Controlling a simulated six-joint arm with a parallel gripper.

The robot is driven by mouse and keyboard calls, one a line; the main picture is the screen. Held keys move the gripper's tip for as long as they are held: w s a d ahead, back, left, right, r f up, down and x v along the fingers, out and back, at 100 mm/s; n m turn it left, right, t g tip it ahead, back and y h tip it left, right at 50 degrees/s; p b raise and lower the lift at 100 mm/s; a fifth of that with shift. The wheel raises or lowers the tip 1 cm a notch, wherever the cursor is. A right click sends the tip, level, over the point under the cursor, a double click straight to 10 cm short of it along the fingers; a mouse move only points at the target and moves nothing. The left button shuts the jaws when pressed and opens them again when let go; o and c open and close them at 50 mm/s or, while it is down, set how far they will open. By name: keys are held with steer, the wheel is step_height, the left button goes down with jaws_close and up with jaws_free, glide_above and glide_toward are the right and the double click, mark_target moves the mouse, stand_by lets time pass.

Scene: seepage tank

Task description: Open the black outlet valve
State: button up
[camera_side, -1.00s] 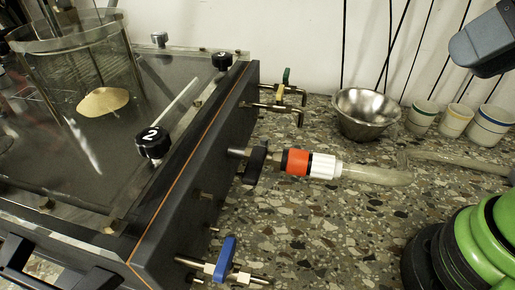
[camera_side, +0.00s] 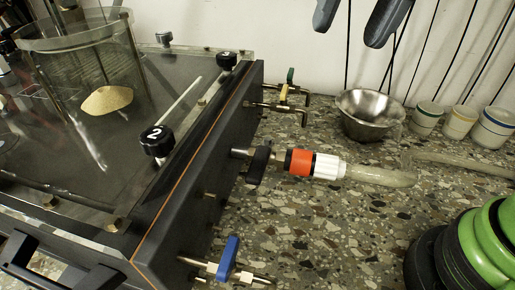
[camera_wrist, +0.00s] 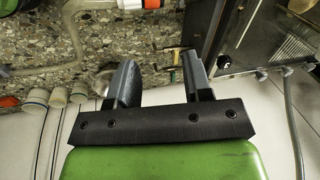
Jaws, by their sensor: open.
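The black outlet valve handle (camera_side: 259,161) sits on a metal pipe coming out of the dark tank's side wall in the side view, turned crosswise to the pipe. An orange and white hose coupling (camera_side: 312,163) follows it on the right, and its orange part shows at the top edge of the wrist view (camera_wrist: 152,4). My gripper (camera_side: 347,38) is at the top of the side view, above and away from the valve, with only its fingers showing. In the wrist view my gripper (camera_wrist: 160,62) is open and empty, its two fingers wide apart.
The tank (camera_side: 195,190) fills the left. A metal bowl (camera_side: 369,115) and several cups (camera_side: 460,122) stand behind. A clear hose (camera_side: 380,176) lies on the speckled counter.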

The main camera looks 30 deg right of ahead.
steer(key=m+g+h, duration=0.2)
glide_above(257, 165)
step_height(257, 165, down, 4)
step_height(257, 165, down, 10)
jaws_close()
